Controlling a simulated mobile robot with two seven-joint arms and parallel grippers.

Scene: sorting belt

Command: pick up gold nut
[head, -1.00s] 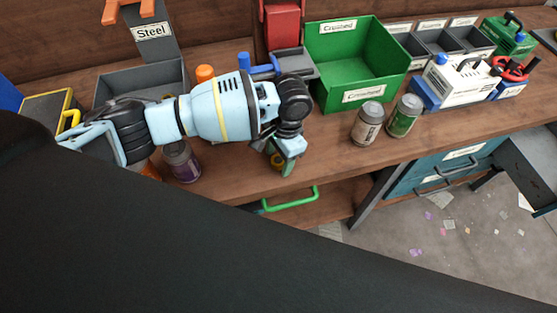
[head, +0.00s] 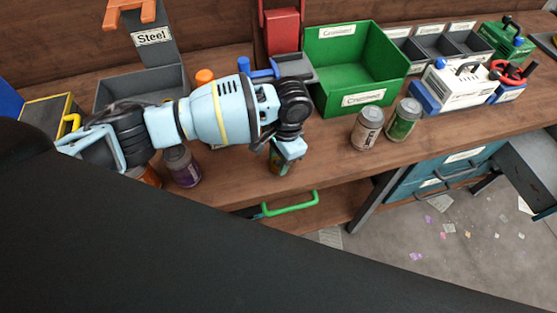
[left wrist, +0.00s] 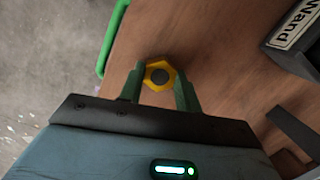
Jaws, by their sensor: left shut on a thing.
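The gold nut (left wrist: 158,75) is a yellow hexagonal ring with a dark hole in its middle. In the left wrist view it sits between the green fingertips of my left gripper (left wrist: 159,88), which is shut on it. In the head view my left gripper (head: 281,166) points down over the bench near its front edge, and the nut there is mostly hidden. I cannot tell whether the nut touches the wood. My right gripper is not in view.
A green bin (head: 372,98) stands behind, with two cans (head: 367,128) (head: 404,119) in front of it. A purple can (head: 182,166) is left of my gripper. A green handle (head: 290,204) sticks out below the bench edge. Bare wood (head: 325,150) lies to the right.

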